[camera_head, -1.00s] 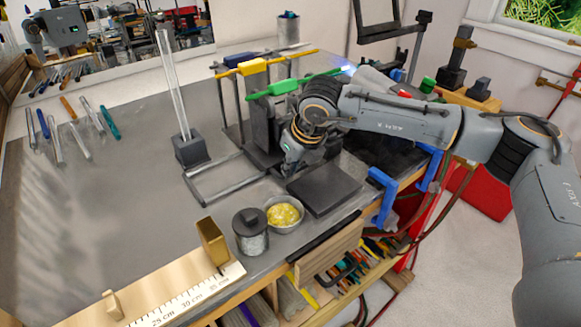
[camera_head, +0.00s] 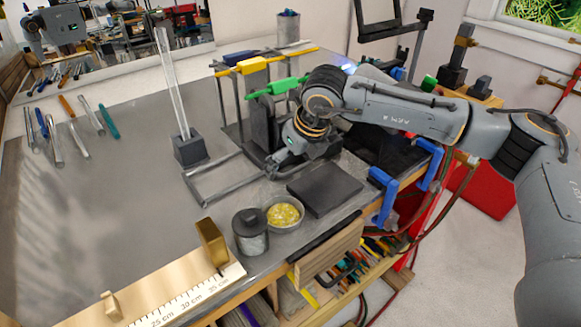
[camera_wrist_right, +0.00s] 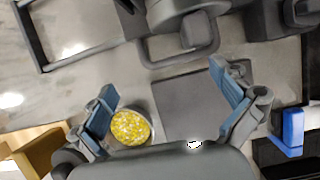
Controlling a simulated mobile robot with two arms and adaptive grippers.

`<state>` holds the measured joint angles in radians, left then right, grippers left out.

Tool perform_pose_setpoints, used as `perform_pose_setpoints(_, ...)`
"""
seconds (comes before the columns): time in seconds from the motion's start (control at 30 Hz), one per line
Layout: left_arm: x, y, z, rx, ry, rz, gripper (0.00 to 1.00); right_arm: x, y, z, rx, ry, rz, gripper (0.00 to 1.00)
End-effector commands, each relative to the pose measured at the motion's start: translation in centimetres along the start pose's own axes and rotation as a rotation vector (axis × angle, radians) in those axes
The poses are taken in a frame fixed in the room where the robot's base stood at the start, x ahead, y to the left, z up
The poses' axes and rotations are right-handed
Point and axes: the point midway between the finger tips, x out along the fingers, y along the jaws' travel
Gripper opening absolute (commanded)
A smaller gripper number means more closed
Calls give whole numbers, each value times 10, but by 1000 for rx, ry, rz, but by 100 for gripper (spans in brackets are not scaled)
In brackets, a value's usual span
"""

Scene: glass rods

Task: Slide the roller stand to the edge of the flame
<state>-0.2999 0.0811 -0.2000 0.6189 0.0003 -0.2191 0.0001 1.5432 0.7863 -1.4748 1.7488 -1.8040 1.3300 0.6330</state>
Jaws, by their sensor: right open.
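The dark roller stand (camera_head: 262,128) stands right of the table's middle, with upright posts and a low rail frame (camera_head: 228,197) reaching toward the front. A yellow-handled rod and a green-handled rod (camera_head: 272,89) lie across its upper part. A pale blue flame glow (camera_head: 347,69) shows behind my right arm; the burner is mostly hidden. My right gripper (camera_head: 274,171) is low at the stand's near side. In the right wrist view my right gripper (camera_wrist_right: 163,80) is open, with a dark loop handle (camera_wrist_right: 180,57) of the stand just beyond its fingertips, apart from them. My left gripper is not seen.
A dark square pad (camera_head: 325,190), a bowl of yellow bits (camera_head: 284,216) and a lidded jar (camera_head: 250,231) sit in front. A clear rod stands upright in a dark block (camera_head: 191,149) to the left. Blue clamps (camera_head: 382,197) line the right edge. The table's left-middle is clear.

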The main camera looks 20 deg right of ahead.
Motion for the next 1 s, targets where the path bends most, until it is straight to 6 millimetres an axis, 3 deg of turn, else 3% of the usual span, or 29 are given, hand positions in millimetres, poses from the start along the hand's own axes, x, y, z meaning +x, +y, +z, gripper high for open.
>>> perform_pose_setpoints(0.2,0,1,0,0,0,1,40,-49,0,0,-1,-4,-2,100)
perform_pose_setpoints(0.43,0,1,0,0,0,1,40,-87,0,0,-1,-2,-1,100)
perform_pose_setpoints(0.6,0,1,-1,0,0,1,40,-98,1,-1,-2,0,0,100)
perform_pose_setpoints(1.0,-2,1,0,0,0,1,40,-100,4,0,-13,2,2,100)
